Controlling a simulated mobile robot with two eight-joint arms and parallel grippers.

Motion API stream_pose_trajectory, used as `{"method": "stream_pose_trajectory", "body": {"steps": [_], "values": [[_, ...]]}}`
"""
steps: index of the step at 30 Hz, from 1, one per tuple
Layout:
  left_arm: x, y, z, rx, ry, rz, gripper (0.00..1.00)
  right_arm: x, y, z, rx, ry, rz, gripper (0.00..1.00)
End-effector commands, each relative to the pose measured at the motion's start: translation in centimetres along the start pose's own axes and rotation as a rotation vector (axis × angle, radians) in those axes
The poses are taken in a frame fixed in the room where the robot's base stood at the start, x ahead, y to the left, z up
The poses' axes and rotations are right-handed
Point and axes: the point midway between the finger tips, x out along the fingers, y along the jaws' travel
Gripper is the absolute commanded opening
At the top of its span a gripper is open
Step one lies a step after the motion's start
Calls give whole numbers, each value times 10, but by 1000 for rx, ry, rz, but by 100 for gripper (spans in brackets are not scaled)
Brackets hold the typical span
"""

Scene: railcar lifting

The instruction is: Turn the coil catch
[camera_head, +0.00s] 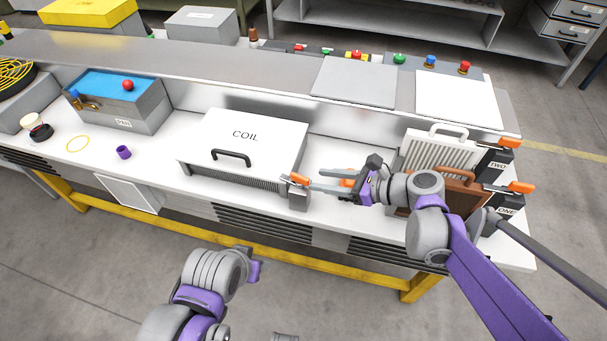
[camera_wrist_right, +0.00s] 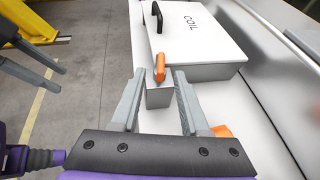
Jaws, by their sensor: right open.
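The coil catch (camera_head: 299,180) is an orange lever on a small grey post at the front right corner of the white COIL box (camera_head: 250,137). In the right wrist view the catch (camera_wrist_right: 160,68) stands up between the fingertips, beyond or level with them. My right gripper (camera_head: 319,181) is open and empty, its two fingers pointing left at the catch, just right of it. In the right wrist view its fingers (camera_wrist_right: 159,76) are spread on both sides of the post; contact cannot be told. My left arm is low in the head view, its fingers not clear there; dark finger-like bars show at the wrist view's left edge.
Right of my right gripper stand a ribbed white panel (camera_head: 437,152) and a brown panel with orange-levered posts marked TWO and ONE. A blue-topped box (camera_head: 120,100) and a purple ring (camera_head: 123,152) are on the left. Bench between COIL box and panels is mostly clear.

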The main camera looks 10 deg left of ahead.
Motion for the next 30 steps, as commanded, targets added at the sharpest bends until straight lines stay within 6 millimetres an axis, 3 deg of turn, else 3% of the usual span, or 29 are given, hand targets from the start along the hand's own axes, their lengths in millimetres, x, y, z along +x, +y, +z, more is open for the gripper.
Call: {"method": "stream_pose_trajectory", "body": {"steps": [3,10,23,30], "values": [[0,0,0,0,0,0,50,25,1,0,-2,0,4,45],[0,0,0,0,0,0,50,59,0,0,-2,1,1,45],[0,0,0,0,0,0,50,70,0,0,-1,1,-1,45],[0,0,0,0,0,0,50,69,0,0,-2,1,-1,4]]}}
